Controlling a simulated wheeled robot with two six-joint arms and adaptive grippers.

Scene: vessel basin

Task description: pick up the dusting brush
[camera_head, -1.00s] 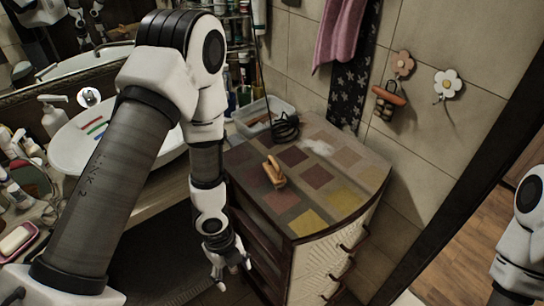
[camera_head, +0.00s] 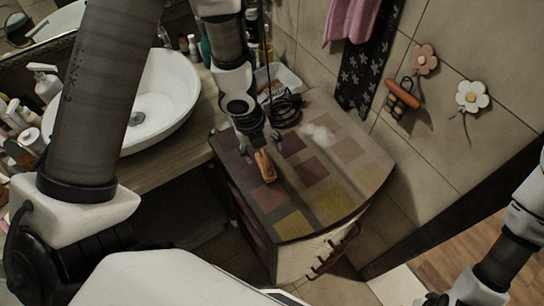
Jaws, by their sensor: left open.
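The dusting brush (camera_head: 265,166), with an orange-brown wooden handle, lies on the patchwork top of a small cabinet (camera_head: 345,190), near its left side. My left gripper (camera_head: 261,147) reaches down from above, open, with its fingers right at the far end of the brush. I cannot tell whether the fingers touch it. The gripper hides part of that end. My right arm (camera_head: 505,260) is at the lower right; its gripper is not visible.
A pale fluffy clump (camera_head: 318,133) and a coiled black cord (camera_head: 284,110) lie behind the brush. A white container (camera_head: 280,80) stands at the back corner. A white basin (camera_head: 160,110) is at left. The cabinet's right half is mostly clear.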

